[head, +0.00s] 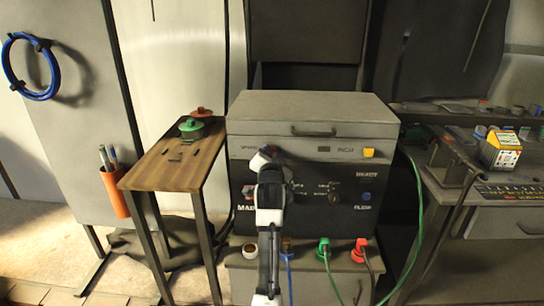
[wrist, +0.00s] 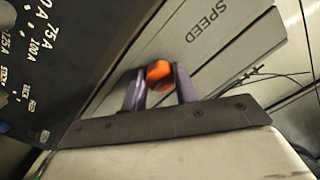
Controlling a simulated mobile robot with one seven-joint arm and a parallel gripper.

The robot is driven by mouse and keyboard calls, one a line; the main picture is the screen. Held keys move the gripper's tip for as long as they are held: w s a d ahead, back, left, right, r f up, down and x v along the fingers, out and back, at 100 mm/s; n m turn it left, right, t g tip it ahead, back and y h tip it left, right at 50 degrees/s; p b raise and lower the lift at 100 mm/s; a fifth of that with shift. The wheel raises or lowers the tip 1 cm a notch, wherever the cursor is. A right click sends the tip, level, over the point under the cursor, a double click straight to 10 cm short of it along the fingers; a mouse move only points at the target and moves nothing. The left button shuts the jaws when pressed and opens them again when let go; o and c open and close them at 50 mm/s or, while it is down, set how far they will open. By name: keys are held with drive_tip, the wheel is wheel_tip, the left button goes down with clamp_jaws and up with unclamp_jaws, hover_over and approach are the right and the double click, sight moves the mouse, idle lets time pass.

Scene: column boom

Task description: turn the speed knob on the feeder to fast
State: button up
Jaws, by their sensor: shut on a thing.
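The feeder is the grey strip with the SPEED lettering (wrist: 206,20) along the top of the machine (head: 310,200) in the head view. The speed knob (wrist: 158,72) is a small orange knob in the wrist view, with a dark part across its face. My gripper (head: 266,156) reaches the left part of the strip in the head view and hides the knob there. In the wrist view its two purple fingers (wrist: 159,84) stand one on each side of the knob, shut on it. I cannot read the knob's setting or any fast mark.
A yellow button (head: 369,152) sits on the strip's right. Dials and printed scales lie on the dark panel below. A wooden side table (head: 170,168) with green and red lidded pots stands left. Green, blue and red cable plugs (head: 324,246) are below. A shelf unit is at right.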

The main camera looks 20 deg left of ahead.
drive_tip(key=shift+m, duration=1)
drive_tip(key=o, duration=1)
drive_tip(key=shift+c, duration=0.2)
drive_tip(key=b+v, duration=0.2)
drive_tip(key=v, duration=1.1)
drive_tip(key=shift+s, duration=0.35)
drive_tip(key=shift+r, duration=0.1)
